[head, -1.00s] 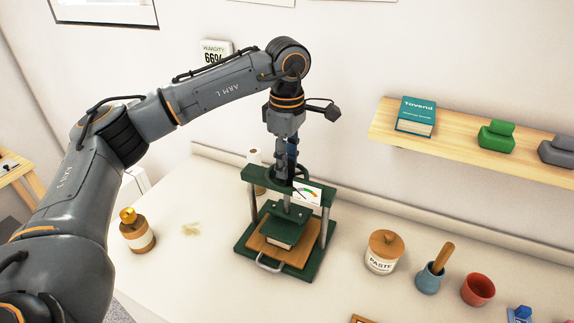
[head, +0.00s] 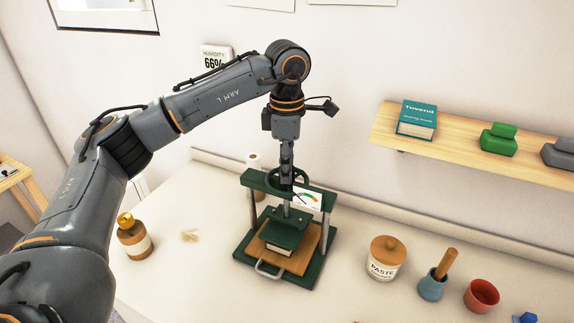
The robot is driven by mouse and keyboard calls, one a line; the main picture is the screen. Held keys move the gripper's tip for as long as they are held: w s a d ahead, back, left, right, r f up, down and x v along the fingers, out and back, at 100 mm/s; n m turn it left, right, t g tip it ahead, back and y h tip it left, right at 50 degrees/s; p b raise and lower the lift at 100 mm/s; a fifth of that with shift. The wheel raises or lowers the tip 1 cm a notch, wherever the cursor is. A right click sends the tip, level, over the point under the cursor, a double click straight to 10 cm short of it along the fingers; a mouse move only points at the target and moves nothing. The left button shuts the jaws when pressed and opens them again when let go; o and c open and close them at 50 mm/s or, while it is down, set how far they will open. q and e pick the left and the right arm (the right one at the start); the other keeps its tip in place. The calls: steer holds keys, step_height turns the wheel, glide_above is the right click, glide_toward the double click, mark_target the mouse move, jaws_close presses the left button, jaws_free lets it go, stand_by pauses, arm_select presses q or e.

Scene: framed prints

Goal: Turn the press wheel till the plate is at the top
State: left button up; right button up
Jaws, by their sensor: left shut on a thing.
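The green book press (head: 318,274) stands on the white worktop in the head view. Its dark wheel (head: 302,177) sits on top of the crossbar. The green press plate (head: 284,234) is low, on or just above a book (head: 277,249) on the wooden board. My left gripper (head: 287,180) points straight down and is shut on the wheel; its fingertips are partly hidden by the wheel and crossbar. My right gripper is not in view.
A gauge card (head: 307,198) is by the crossbar. A paste jar (head: 386,258), a blue mortar (head: 432,285) and a red cup (head: 481,296) stand to the right. A brown bottle (head: 134,238) stands left. A wall shelf (head: 465,149) is at upper right.

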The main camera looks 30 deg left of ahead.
arm_select(q)
steer(key=o, duration=1.2)
steer(key=shift+c, duration=0.2)
step_height(320, 180, up, 12)
steer(key=shift+r, duration=0.15)
